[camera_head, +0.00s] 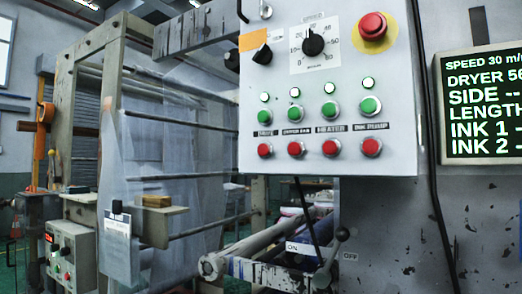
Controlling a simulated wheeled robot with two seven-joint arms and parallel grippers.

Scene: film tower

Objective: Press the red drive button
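A light grey control panel (222,155) hangs in the middle of the head view. It has a row of green buttons above a row of red buttons, with a small dark label between each pair. The red drive button (265,150) is the leftmost red one, under a blurred label that seems to read DRIVE. Neither of my grippers is in view.
A large red mushroom button (372,25) on a yellow disc and a black speed dial (313,43) are higher on the panel. A screen (482,105) reading SPEED 30 is at right. A lever (331,258) with ON and OFF labels is below. Machine frames and rollers stand left.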

